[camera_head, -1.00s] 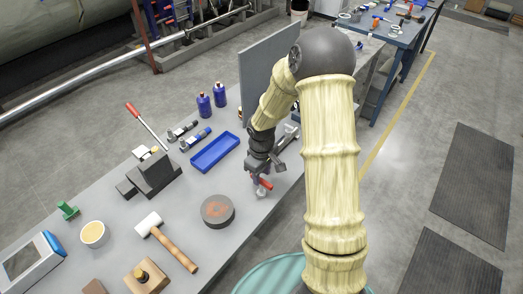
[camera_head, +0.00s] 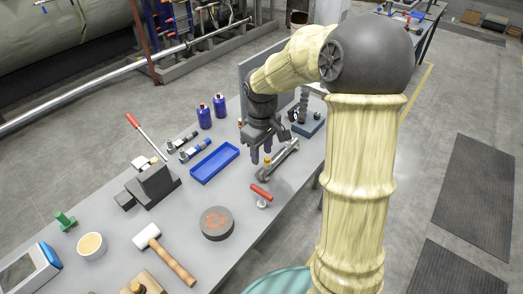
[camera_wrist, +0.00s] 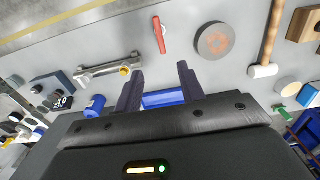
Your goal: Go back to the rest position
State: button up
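My gripper (camera_head: 261,152) hangs fingers-down above the grey workbench (camera_head: 110,190), between the blue tray and a metal wrench-like tool. In the wrist view my gripper (camera_wrist: 160,72) has its two dark fingers spread apart, with nothing between them. A small red-handled tool (camera_head: 261,192) lies on the bench in front of the gripper, apart from it. It also shows in the wrist view (camera_wrist: 159,35), beyond the fingertips.
Near the gripper are a blue tray (camera_head: 214,162), a metal tool (camera_head: 279,160) and a dark round disc (camera_head: 217,223). A grey panel (camera_head: 262,65) rises behind the arm.

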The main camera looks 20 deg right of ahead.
dwell(0.4)
jog(key=s+f+m+t, duration=0.1)
jog(key=s+m, duration=0.6)
jog(key=s, duration=0.7)
jog(key=shift+s+f+t, duration=0.2)
jog(key=shift+f+t, duration=0.2)
jog(key=shift+t, duration=0.4)
jog(key=shift+d, duration=0.1)
